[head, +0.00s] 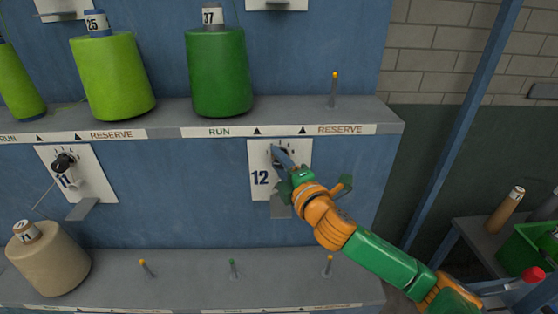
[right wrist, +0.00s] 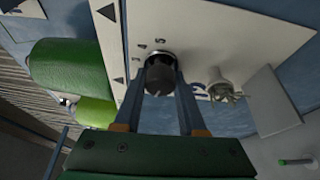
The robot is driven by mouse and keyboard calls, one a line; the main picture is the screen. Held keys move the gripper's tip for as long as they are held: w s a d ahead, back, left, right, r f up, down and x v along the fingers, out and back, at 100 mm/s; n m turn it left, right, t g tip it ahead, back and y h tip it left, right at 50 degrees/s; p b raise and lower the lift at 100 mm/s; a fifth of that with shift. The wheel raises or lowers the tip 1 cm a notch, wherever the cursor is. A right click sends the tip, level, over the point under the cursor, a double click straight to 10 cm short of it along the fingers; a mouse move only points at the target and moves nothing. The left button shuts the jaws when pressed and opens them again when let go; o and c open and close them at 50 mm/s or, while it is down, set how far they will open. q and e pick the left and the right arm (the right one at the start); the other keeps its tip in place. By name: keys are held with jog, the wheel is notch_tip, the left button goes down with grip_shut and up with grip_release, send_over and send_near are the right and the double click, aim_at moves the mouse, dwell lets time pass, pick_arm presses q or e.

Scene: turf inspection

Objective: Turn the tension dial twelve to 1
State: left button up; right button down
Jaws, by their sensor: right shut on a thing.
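The tension dial twelve is a black knob on a white plate (head: 260,185) marked 12, on the blue panel below the upper shelf. In the right wrist view the dial (right wrist: 159,76) sits between the two fingers, with numbers such as 4 and 5 printed beside it. My right gripper (head: 276,152) is shut on the dial; its fingers and hand hide most of the knob in the head view. In the right wrist view my right gripper (right wrist: 160,88) has a finger on each side of the knob. Where the pointer stands I cannot tell. My left gripper is not in view.
A similar dial eleven (head: 64,163) is at left. Green spools (head: 219,75) stand on the upper shelf (head: 290,113); a tan spool (head: 47,262) stands on the lower shelf. Empty pegs (head: 335,90) stick up. A side table with a green crate (head: 528,245) is at right.

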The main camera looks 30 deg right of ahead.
jog(key=shift+r, duration=0.1)
dwell(0.3)
jog(key=shift+c, duration=2.4)
grip_release()
jog(key=shift+d, duration=0.1)
